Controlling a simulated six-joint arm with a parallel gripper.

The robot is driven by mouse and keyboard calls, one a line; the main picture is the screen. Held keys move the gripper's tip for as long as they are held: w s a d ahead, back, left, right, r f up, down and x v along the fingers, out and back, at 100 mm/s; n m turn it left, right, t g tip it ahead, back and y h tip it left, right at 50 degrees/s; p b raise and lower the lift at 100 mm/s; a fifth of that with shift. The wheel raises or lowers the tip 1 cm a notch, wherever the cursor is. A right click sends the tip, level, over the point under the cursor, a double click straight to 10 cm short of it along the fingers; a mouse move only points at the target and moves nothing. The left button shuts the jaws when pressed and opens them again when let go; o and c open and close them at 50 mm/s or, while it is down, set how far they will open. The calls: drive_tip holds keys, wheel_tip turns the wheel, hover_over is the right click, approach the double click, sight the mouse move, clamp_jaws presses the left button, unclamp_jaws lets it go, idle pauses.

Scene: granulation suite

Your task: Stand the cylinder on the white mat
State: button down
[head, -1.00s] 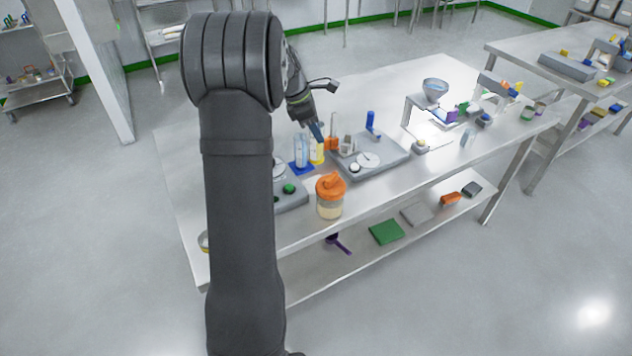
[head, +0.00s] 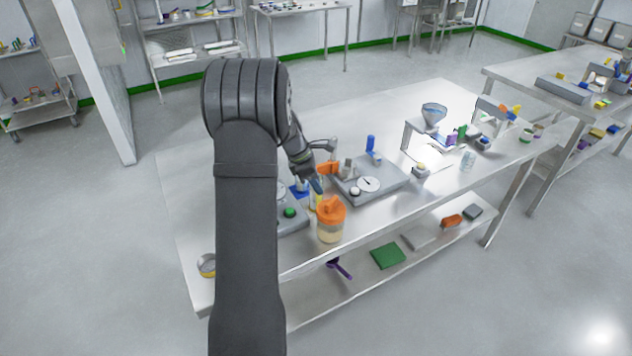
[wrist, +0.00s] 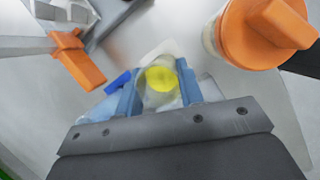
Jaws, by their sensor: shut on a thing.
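My gripper (head: 317,186) is low over the near-left part of the steel table, beside the orange-lidded jar. In the wrist view its two blue fingers (wrist: 160,88) are shut on a clear cylinder with yellow contents (wrist: 161,78), seen from above. In the head view the yellow of this cylinder (head: 314,202) shows just below the fingers, partly hidden by the jar. I cannot tell whether its base touches the table. A bright white patch (head: 434,153) lies right of the scale, before the funnel stand; glare hides whether it is the mat.
The orange-lidded jar (head: 331,220) stands close to my gripper. An orange clamp (head: 328,168) and a grey scale (head: 385,184) stand behind and right. The funnel stand (head: 433,118) is farther right.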

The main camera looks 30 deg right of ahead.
drive_tip(key=shift+f, duration=0.1)
drive_tip(key=c, duration=1)
unclamp_jaws()
drive_tip(key=shift+f, duration=0.1)
drive_tip(key=shift+o, duration=0.2)
drive_tip(key=v, duration=1.2)
